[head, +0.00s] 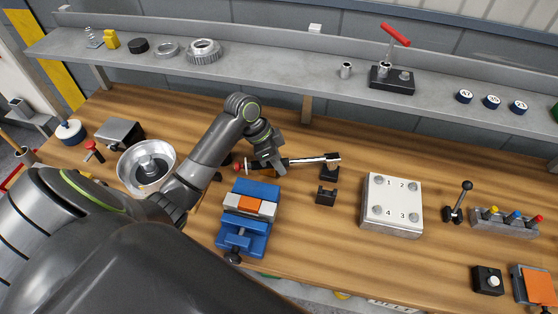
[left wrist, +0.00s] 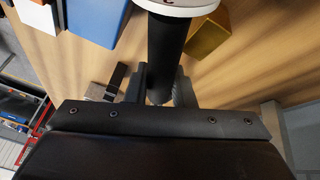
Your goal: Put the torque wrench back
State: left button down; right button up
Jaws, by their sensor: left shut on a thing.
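The torque wrench (head: 304,161) is a long rod with a red end at left and a silver and black end at right. My left gripper (head: 272,166) is shut on it over the bench, left of its middle. In the left wrist view the wrench's black handle (left wrist: 165,50) is between the fingers (left wrist: 160,88), with a pale ring above. A black notched holder (head: 329,174) is close below the wrench's right end; I cannot tell whether they touch. A second black holder (head: 326,196) stands nearer the front, empty. My right gripper is not in view.
A blue vise (head: 243,242) holding an orange and grey block is just in front of my left gripper. A numbered white plate (head: 392,223) lies right of the holders. A metal bowl (head: 132,178) stands left of my arm. A shelf (head: 270,68) runs along the back.

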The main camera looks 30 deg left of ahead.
pick_arm(q)
jog(key=shift+f, duration=0.1)
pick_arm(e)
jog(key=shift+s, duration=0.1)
pick_arm(q)
jog(key=shift+f, duration=0.15)
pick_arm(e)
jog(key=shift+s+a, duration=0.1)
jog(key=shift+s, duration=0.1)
pick_arm(q)
jog(key=shift+f, duration=0.35)
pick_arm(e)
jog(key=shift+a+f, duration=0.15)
pick_arm(q)
jog(key=shift+f, duration=0.15)
jog(key=c, duration=1.2)
grip_release()
jog(key=shift+c, duration=0.2)
jog(key=shift+s, duration=0.1)
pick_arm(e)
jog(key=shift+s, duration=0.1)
